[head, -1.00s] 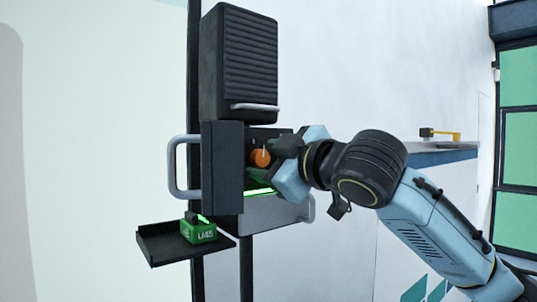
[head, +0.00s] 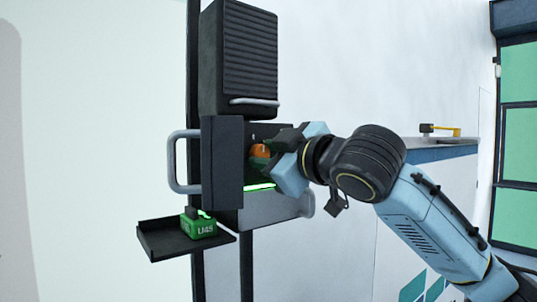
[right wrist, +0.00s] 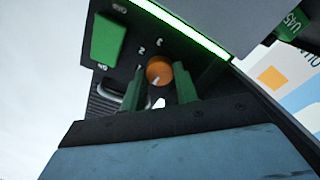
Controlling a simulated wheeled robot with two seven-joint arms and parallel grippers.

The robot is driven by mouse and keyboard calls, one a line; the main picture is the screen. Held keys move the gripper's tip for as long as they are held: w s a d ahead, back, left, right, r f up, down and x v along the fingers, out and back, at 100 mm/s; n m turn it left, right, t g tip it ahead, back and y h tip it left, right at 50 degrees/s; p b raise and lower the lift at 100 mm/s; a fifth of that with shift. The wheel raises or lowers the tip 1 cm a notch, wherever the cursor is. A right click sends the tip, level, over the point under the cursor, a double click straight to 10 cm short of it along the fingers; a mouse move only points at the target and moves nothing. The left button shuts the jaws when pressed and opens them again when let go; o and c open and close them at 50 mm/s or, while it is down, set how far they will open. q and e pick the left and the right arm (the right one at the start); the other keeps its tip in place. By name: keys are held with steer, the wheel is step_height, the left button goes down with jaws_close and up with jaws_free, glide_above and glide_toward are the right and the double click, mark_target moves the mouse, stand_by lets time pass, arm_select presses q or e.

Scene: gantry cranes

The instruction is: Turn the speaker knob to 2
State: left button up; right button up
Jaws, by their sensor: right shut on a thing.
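The orange speaker knob (head: 260,151) is on the dark panel of the black wall unit in the head view. In the right wrist view the knob (right wrist: 159,71) has the numbers 1, 2 and 3 printed around it. A short pale pointer mark shows on its face toward the lower left, nearest the 1, though it is small. My right gripper (head: 267,157) has its dark green fingers on either side of the knob, shut on it. The fingers (right wrist: 158,84) partly cover the panel around it. My left gripper is not in view.
A black ribbed box (head: 238,60) sits above the panel. A grey handle (head: 174,163) sticks out at the left. A green block marked U45 (head: 200,228) rests on a black tray (head: 160,243) below. A green strip (head: 258,187) glows under the knob.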

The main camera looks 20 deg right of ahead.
steer(key=m, duration=0.4)
steer(key=shift+m, duration=0.4)
steer(key=m+p, duration=0.1)
steer(key=m, duration=0.3)
steer(key=shift+m+p, duration=0.3)
steer(key=m+p, duration=0.2)
steer(key=m, duration=0.2)
steer(key=shift+r, duration=0.1)
steer(key=m+p, duration=0.2)
steer(key=m, duration=0.3)
steer(key=shift+m+p, duration=0.3)
steer(key=o, duration=1)
